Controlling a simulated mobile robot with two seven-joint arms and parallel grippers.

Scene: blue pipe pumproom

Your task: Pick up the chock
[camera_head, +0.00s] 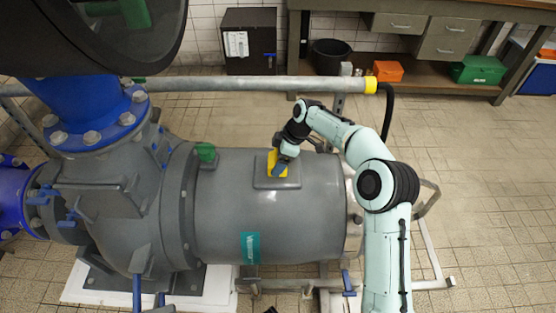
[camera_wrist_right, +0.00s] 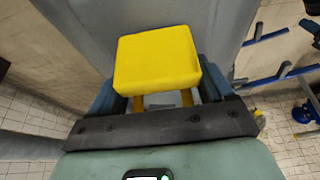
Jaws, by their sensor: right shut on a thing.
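The chock is a yellow block (camera_head: 271,162) at the flat plate on top of the big grey pump body. My right gripper (camera_head: 279,165) reaches it from the right and is shut on it, partly covering it. In the right wrist view the chock (camera_wrist_right: 156,60) shows its flat yellow top between the two fingers of my right gripper (camera_wrist_right: 160,98). Its lower part is mostly hidden by the gripper. I cannot tell whether it still touches the plate. My left gripper is not in view.
The grey pump body (camera_head: 240,205) lies below my right arm. A horizontal pipe with a yellow end (camera_head: 371,85) runs behind it. A blue flanged pipe (camera_head: 80,105) stands at the left. A workbench (camera_head: 450,70) with an orange box (camera_head: 388,70) and green box (camera_head: 478,69) is at the back.

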